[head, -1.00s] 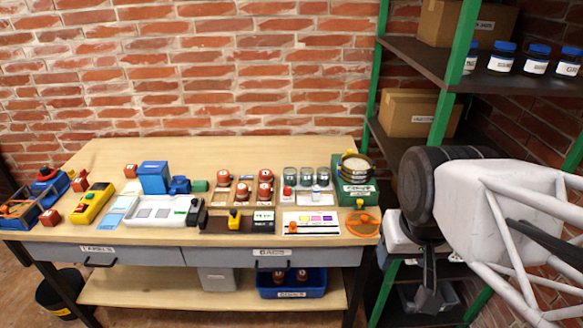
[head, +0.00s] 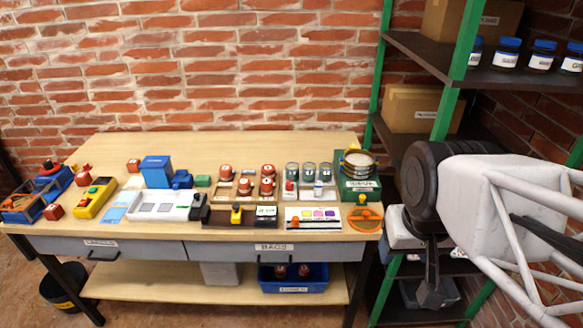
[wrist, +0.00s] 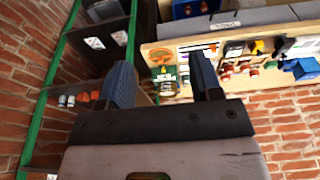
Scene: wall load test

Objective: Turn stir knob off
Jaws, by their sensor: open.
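No knob can be read as the stir knob at this size. A green device (head: 358,188) with a round sieve-like pan on top stands at the table's right end, with a small yellow knob-like part (head: 362,199) at its front. An orange round piece (head: 366,219) lies in front of it. A white device (head: 165,205) and a yellow box with buttons (head: 95,198) stand further left. My gripper (head: 432,292) hangs right of the table, apart from everything on it. In the wrist view, my gripper (wrist: 163,80) has its fingers spread and nothing between them.
The wooden table (head: 110,150) stands against a brick wall. A green-posted shelf (head: 400,48) with a cardboard box (head: 415,110) and blue-lidded jars (head: 508,55) rises beside my arm. A blue bin (head: 292,279) sits below.

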